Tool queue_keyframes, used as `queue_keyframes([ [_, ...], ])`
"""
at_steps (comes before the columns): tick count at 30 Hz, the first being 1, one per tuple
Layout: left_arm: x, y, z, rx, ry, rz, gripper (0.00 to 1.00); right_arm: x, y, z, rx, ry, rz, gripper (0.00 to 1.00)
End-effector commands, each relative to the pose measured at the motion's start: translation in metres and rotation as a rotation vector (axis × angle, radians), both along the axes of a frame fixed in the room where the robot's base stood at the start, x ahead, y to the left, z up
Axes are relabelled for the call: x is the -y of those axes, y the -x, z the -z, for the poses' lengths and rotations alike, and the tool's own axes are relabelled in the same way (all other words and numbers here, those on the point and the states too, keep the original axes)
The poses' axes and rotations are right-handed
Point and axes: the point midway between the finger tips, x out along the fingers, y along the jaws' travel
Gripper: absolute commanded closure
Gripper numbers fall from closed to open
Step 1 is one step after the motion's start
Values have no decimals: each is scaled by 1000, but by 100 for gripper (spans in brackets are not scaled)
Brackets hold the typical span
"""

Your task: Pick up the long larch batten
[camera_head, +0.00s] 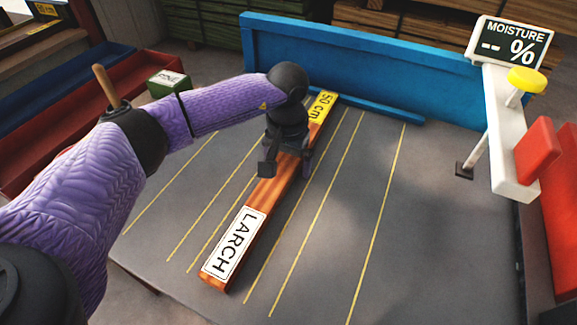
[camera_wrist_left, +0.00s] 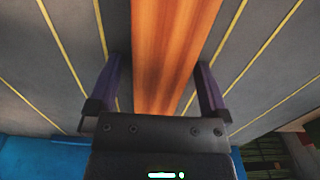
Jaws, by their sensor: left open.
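The long larch batten (camera_head: 262,195) is an orange-brown wooden bar lying on the grey table. It has a white LARCH label at its near end and a yellow 50 cm label at its far end. My left gripper (camera_head: 285,168) is over its middle, with one finger on each side of the batten. In the left wrist view the batten (camera_wrist_left: 172,50) runs between the two open fingers (camera_wrist_left: 158,95), with a gap on both sides. The batten's middle is partly hidden by the gripper in the head view. My right gripper is not in view.
A blue wall (camera_head: 370,65) with a low blue ledge (camera_head: 380,107) bounds the table's far side. A moisture meter (camera_head: 509,45) on a white post with a yellow knob and red part stands at the right. Yellow lines mark the grey table (camera_head: 400,220), clear to the batten's right.

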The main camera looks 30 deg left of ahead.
Motion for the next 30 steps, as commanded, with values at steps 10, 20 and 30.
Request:
queue_keyframes([
  [10, 0, 0, -2, 1, 0, 0, 47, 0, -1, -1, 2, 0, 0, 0],
  [20, 0, 0, -2, 1, 0, 0, 100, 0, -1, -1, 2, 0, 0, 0],
  [30, 0, -1, -20, 4, 1, 1, 100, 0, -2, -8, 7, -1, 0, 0],
])
